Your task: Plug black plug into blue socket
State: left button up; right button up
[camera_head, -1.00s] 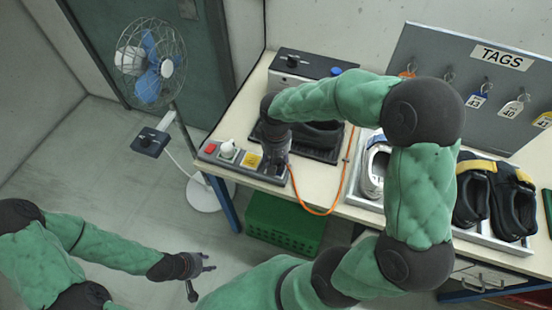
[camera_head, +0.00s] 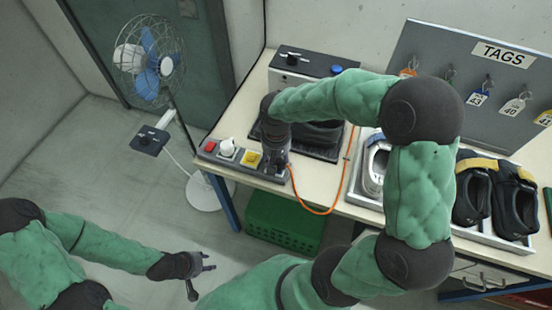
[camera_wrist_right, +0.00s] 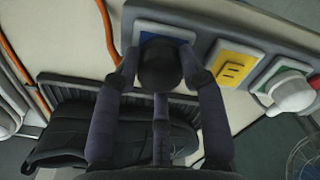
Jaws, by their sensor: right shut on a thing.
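My right gripper (camera_wrist_right: 160,82) is shut on the black plug (camera_wrist_right: 160,66), whose round dark back shows between the fingers in the right wrist view. The plug is over the blue socket (camera_wrist_right: 148,37), at the end of the grey power strip. Part of the socket's blue face shows past the plug; whether the plug touches or sits in it cannot be told. In the head view my right gripper (camera_head: 276,150) comes down over the strip's right end and hides the plug. My left gripper (camera_head: 206,268) is open and empty, away from the table above the floor.
An orange cable (camera_head: 330,209) loops over the table edge. A black shoe (camera_wrist_right: 105,133) lies close to the gripper. A fan (camera_head: 150,60) stands at the left.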

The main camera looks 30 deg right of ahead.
jog(key=o, duration=1.3)
jog(key=shift+c, duration=0.2)
jog(key=shift+r, duration=0.1)
notch_tip(320, 180, up, 12)
